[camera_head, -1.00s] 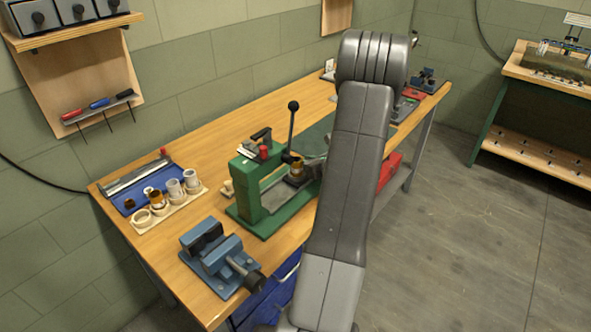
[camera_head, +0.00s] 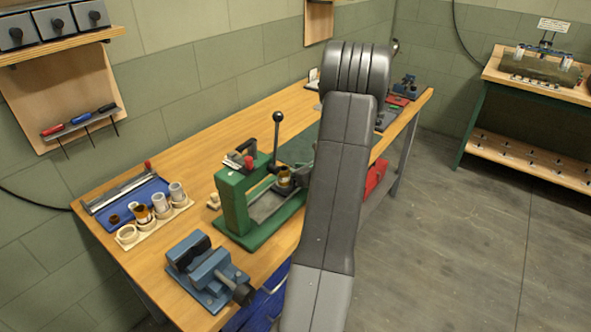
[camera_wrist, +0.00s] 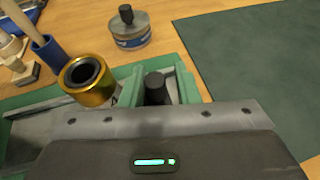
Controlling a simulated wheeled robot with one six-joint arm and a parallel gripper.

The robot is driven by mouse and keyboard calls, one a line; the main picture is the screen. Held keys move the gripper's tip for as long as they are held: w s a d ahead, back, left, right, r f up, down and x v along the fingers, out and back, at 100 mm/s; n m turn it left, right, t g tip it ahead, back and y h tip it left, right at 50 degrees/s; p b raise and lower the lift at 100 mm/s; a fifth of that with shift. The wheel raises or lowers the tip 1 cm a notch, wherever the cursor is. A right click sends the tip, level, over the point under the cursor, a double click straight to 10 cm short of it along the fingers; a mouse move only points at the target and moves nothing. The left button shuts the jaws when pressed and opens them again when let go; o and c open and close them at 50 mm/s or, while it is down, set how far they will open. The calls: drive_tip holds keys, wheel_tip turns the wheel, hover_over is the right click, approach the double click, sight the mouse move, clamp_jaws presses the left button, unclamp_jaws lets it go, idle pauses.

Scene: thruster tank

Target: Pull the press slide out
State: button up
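The green arbor press (camera_head: 232,206) stands on the wooden bench, with a black-knobbed lever pointing up. Its grey slide (camera_head: 270,206) lies low inside the green frame. A brass-coloured ring part (camera_head: 284,182) sits on the press; it shows larger in the wrist view (camera_wrist: 90,84). There a black cylindrical knob (camera_wrist: 156,88) stands between green press walls, just beyond my gripper. My gripper (camera_wrist: 155,118) is at the press's right end; its dark body fills the bottom of the wrist view.
A blue vise (camera_head: 208,272) stands at the bench's near edge. Left of the press are a wooden holder (camera_head: 128,235) with several cups and a blue tray (camera_head: 130,205). A green mat (camera_wrist: 255,70) and a round tin (camera_wrist: 130,32) lie beyond the press.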

drive_tip(key=b+v, duration=0.1)
drive_tip(key=v, duration=1.2)
drive_tip(key=shift+s+b, duration=0.2)
drive_tip(key=shift+b, duration=0.1)
drive_tip(key=shift+r, duration=0.1)
drive_tip(key=p+x, duration=0.2)
drive_tip(key=x, duration=1.2)
drive_tip(key=shift+s, duration=0.15)
